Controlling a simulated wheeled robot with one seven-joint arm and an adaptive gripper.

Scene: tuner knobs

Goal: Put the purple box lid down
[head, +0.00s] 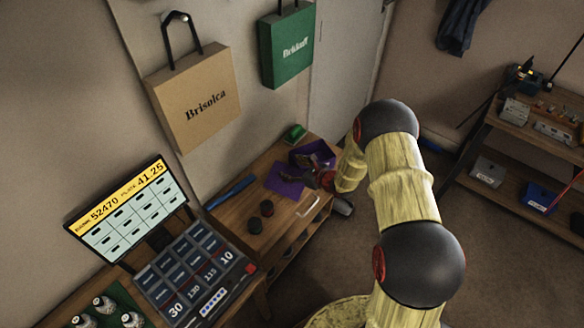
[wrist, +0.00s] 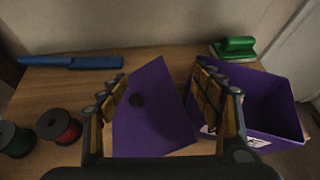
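The purple box lid (wrist: 155,105), with a dark round knob, appears to lie on the wooden table just left of the open purple box (wrist: 270,98). In the head view the lid (head: 284,187) and the box (head: 325,148) also show, partly hidden by my gripper (head: 318,163). In the wrist view my gripper (wrist: 160,74) is open over the lid, its fingers spread wide. The left finger overlaps the lid's left edge in the picture; I cannot tell whether it touches. A gap shows between the right finger and the lid's upper right edge.
A blue long-handled tool (wrist: 75,62) lies at the table's back left. Dark and red spools (wrist: 58,126) stand at the left. A green-handled brush (wrist: 234,48) is behind the box. Bare table (wrist: 75,92) shows left of the lid.

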